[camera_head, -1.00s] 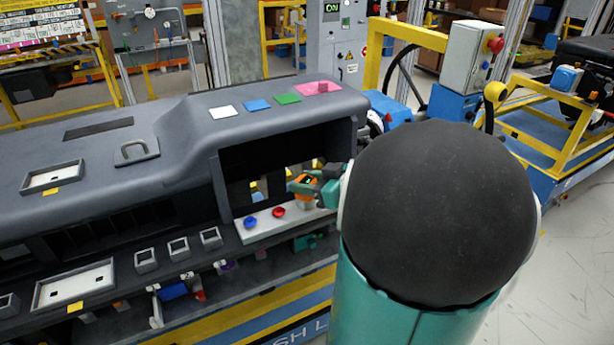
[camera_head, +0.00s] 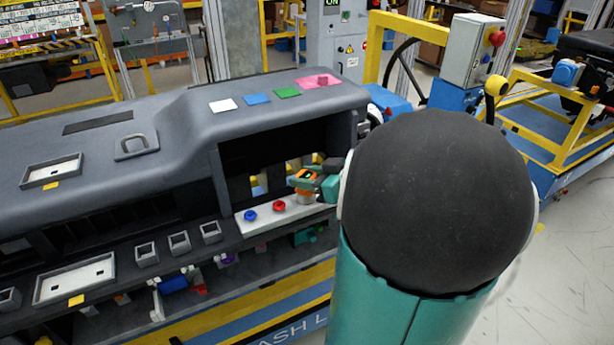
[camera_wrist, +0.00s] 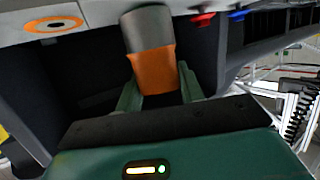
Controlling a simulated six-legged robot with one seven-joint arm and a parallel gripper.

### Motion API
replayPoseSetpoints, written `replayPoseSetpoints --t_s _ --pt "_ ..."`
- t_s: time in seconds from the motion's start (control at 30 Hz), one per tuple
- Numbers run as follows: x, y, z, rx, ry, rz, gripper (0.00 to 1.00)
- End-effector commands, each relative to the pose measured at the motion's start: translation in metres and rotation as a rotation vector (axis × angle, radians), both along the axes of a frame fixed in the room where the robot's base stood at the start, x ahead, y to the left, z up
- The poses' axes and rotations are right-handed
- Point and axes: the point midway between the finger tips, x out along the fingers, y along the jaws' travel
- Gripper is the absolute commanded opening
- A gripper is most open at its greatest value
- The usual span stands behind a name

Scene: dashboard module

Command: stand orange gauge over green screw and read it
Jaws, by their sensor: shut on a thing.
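The orange gauge (camera_head: 303,180) is in my gripper over the right end of the white plate, inside the dashboard opening. In the wrist view the gauge (camera_wrist: 153,72) has an orange body and a dark grey end, and sits between my green fingers (camera_wrist: 158,95). My gripper (camera_head: 318,184) is shut on it. The grey end overlaps the plate in that view; I cannot tell whether it touches. On the plate stand a red screw (camera_head: 279,206) and, left of it, a blue screw (camera_head: 250,216). I do not see the green screw; the gauge or gripper may hide it.
The white plate (camera_head: 264,219) lies along the opening's floor, under the dashboard (camera_head: 180,115). An orange ring with a dark centre (camera_wrist: 53,24) shows at the wrist view's upper left. White, blue, green and pink patches (camera_head: 287,93) lie on the dashboard top. Dark opening walls stand close.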

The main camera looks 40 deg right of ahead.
Motion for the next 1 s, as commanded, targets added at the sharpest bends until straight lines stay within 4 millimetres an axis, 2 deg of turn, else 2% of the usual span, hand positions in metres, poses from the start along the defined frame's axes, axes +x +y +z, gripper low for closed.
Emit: replayPoseSetpoints --t_s 0.3,0.33,0.43,0.47,0.77,0.87,1.0 --pt "0.0 0.0 -0.004 0.001 0.0 0.0 0.13" --pt "0.0 0.0 -0.003 0.0 0.0 0.0 0.42" --pt "0.0 0.0 -0.003 0.0 0.0 0.0 0.61" --pt "0.0 0.0 -0.003 0.0 0.0 0.0 0.63" --pt "-0.001 0.0 -0.003 0.0 0.0 0.0 0.63" --pt "-0.008 -0.003 0.0 -0.001 -0.001 -0.003 0.63" --pt "-0.029 -0.008 0.006 -0.002 -0.001 -0.004 0.63"
